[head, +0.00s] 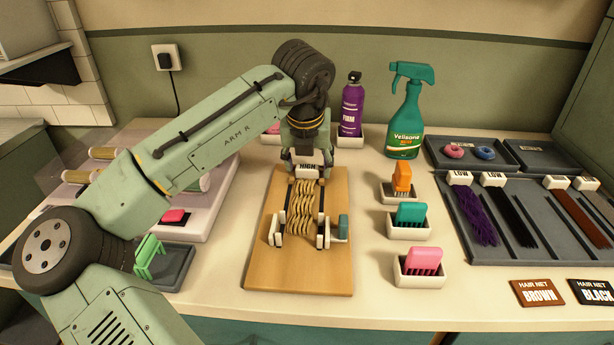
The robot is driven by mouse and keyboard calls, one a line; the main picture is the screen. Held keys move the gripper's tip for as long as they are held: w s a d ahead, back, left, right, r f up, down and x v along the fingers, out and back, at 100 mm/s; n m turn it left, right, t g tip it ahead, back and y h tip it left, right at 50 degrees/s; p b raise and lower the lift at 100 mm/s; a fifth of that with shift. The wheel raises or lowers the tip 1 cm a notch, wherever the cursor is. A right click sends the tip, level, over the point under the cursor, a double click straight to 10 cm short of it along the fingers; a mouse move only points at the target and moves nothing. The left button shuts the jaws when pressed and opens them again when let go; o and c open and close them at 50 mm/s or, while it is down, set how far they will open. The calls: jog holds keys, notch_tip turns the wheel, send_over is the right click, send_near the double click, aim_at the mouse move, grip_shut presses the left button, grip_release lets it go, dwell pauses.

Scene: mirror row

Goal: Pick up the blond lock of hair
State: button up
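A wavy blond lock of hair (300,212) lies on a wooden board (275,278) in the middle of the counter, between white clamp-like parts, with a teal piece at the right. A white cap marked HIGH (308,167) is at its far end. My gripper (309,160) is over that cap, pointing down; its fingertips are not clear, so I cannot tell whether it is open or touches the cap.
The grey tray (478,252) also holds purple, black and brown locks. Orange, teal and pink combs (420,262) stand in white holders right of the board. A green spray bottle (405,115) and a purple bottle (350,108) stand behind. Rollers (104,153) lie left, behind my arm.

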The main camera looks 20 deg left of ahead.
jog(key=c, duration=0.9)
